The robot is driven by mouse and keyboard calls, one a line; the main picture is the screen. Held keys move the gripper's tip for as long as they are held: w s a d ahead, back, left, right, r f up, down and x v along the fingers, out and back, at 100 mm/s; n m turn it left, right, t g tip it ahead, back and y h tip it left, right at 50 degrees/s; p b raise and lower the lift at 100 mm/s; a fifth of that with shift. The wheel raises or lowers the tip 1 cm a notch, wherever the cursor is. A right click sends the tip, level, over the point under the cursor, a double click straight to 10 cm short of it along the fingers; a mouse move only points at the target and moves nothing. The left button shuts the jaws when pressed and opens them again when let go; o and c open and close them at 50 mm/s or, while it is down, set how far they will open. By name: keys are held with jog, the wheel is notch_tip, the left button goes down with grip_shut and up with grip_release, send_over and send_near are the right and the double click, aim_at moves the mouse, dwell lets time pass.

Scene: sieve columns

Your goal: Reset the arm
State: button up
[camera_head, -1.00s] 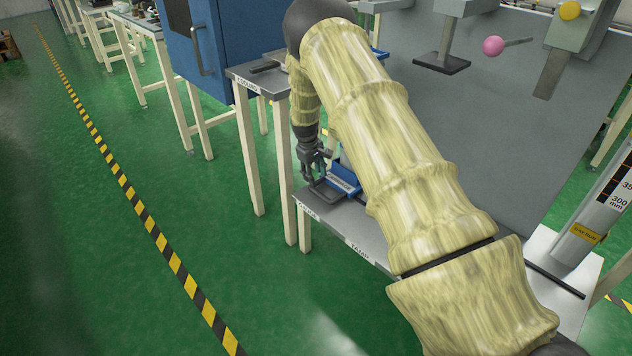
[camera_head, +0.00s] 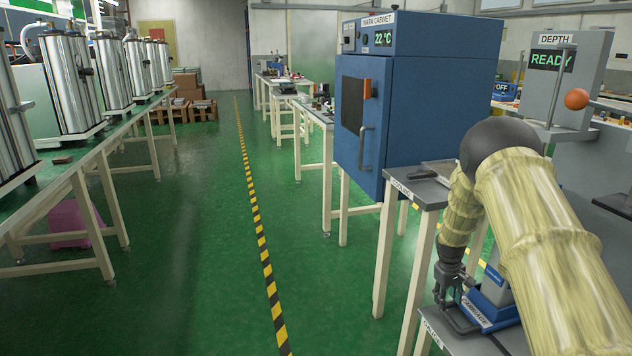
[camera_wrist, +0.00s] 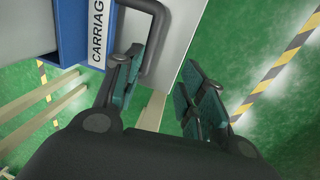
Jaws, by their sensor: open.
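My gripper (camera_head: 449,289) hangs low at the right of the head view, pointing down beside a blue carriage (camera_head: 492,296) with a dark handle (camera_head: 457,318). In the wrist view my gripper (camera_wrist: 156,92) has its two teal-padded fingers spread apart with nothing between them. The carriage's blue edge and white label (camera_wrist: 97,32) show at the upper left there. The handle (camera_wrist: 160,25) lies just beyond the left finger; I cannot tell whether they touch.
A blue warm cabinet (camera_head: 412,85) reads 22 °C, with a small table (camera_head: 422,190) at its front. A depth unit (camera_head: 552,75) shows READY, near an orange ball (camera_head: 577,99). Steel cylinders (camera_head: 68,85) line the left bench. The green aisle (camera_head: 190,230) is clear.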

jog(key=s+a+f, duration=0.8)
jog(key=s+f, duration=0.4)
jog(key=f, duration=0.1)
jog(key=s+a+f+m+y, duration=0.1)
jog(key=s+a+f, duration=0.3)
jog(key=s, duration=0.5)
jog(key=s+a+f, duration=0.1)
jog(key=s+a, duration=0.4)
jog(key=s, duration=0.5)
jog(key=s+a+f+m+y, duration=0.1)
jog(key=s+a+f, duration=0.3)
jog(key=s, duration=0.5)
jog(key=s+a+r, duration=0.3)
jog(key=s, duration=0.4)
jog(key=s+a+r, duration=0.3)
jog(key=s, duration=0.3)
notch_tip(320, 180, up, 22)
jog(key=p, duration=2.4)
jog(key=shift+s+d+r+m, duration=0.15)
jog(key=shift+d+r+m, duration=0.15)
jog(key=shift+m, duration=0.1)
